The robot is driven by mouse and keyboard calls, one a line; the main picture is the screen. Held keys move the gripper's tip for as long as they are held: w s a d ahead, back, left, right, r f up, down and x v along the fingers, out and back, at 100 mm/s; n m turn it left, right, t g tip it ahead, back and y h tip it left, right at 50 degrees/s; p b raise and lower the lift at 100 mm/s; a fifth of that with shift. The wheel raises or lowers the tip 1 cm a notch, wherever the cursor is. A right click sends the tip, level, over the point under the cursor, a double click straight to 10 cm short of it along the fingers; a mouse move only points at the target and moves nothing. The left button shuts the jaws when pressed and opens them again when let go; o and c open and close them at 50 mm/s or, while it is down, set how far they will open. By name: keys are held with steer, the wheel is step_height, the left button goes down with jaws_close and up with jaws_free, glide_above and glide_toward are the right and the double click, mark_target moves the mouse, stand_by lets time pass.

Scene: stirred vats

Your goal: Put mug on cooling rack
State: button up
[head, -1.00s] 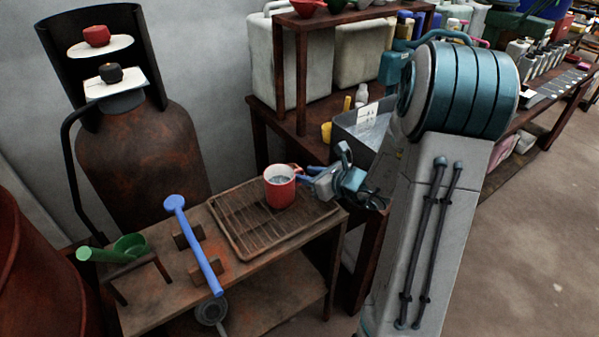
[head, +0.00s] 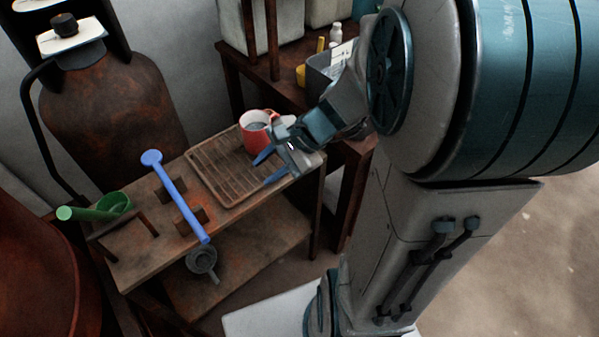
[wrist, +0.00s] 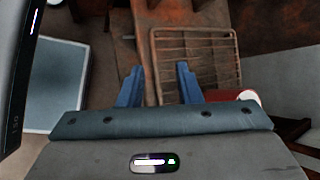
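The red mug (head: 257,139) with a pale inside stands upright at the back right part of the brown wire cooling rack (head: 203,176). Its base is partly hidden by my gripper in the head view. My gripper (head: 270,168) is open and empty, in front of the mug, with its blue fingers apart above the right end of the rack. In the wrist view, the open gripper (wrist: 159,88) points toward the rack (wrist: 154,60), and the mug (wrist: 247,96) shows only partly beyond the right finger, mostly hidden by the gripper body.
The rack lies on a wooden bench (head: 135,262). A blue long-handled tool (head: 180,195) rests on blocks left of the rack, and a green ladle-like cup (head: 112,206) lies further left. A grey bin (head: 322,76) stands on the table behind.

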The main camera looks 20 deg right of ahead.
steer(key=s+d+r+n+h, duration=0.3)
steer(key=s+n+h, duration=0.4)
steer(key=n, duration=0.6)
steer(key=shift+d+n+g+h, duration=0.3)
steer(key=shift+d+g+h, duration=0.1)
steer(key=shift+r, duration=0.1)
